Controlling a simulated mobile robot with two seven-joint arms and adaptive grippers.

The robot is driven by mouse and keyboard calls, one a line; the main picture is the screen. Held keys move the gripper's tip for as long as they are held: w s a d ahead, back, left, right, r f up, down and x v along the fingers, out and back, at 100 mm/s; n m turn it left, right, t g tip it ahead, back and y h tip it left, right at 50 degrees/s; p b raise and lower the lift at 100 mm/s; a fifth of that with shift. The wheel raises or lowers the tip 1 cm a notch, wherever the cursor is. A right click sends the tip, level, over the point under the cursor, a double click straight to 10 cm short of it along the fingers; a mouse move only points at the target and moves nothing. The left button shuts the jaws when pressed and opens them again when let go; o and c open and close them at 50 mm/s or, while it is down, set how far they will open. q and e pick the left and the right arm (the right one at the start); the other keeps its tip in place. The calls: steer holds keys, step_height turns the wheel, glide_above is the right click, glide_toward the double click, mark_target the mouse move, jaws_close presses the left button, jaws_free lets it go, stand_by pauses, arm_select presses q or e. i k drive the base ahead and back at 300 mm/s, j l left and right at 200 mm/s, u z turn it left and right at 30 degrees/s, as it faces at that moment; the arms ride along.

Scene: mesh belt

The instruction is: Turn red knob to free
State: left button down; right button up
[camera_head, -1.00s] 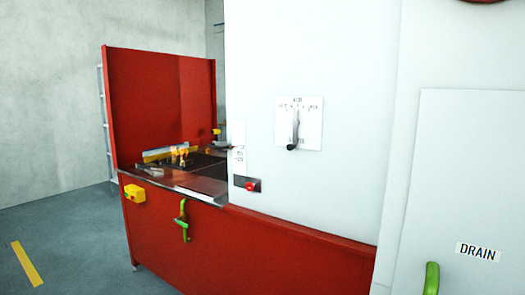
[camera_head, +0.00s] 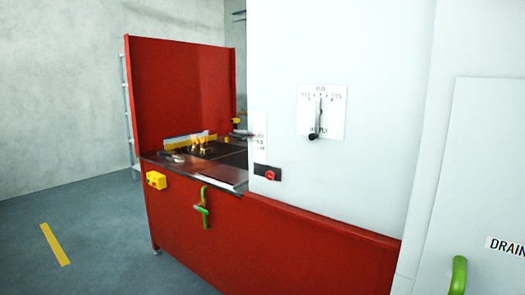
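A small red knob (camera_head: 270,175) sits on a dark plate on the white machine wall, just above the red cabinet and below a small printed label. Its marking is too small to read. A white dial plate (camera_head: 321,112) with a dark-ended lever pointing down is mounted up and to the right of it. Neither of my grippers shows in the head view.
A red cabinet (camera_head: 270,245) with a green handle (camera_head: 203,207) and a yellow box (camera_head: 156,180) stands below. A mesh belt area with a red back panel (camera_head: 175,90) is at left. A DRAIN door (camera_head: 485,150) with a green handle is at right. Grey floor at left is clear.

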mark_target(270, 176)
steer(key=i+j+z, duration=0.15)
steer(key=z, duration=0.85)
steer(key=i+j+z, duration=0.15)
steer(key=j+z, duration=0.15)
steer(key=j, duration=0.15)
steer(key=j+z, duration=0.3)
steer(key=j, duration=0.15)
steer(key=i, duration=0.05)
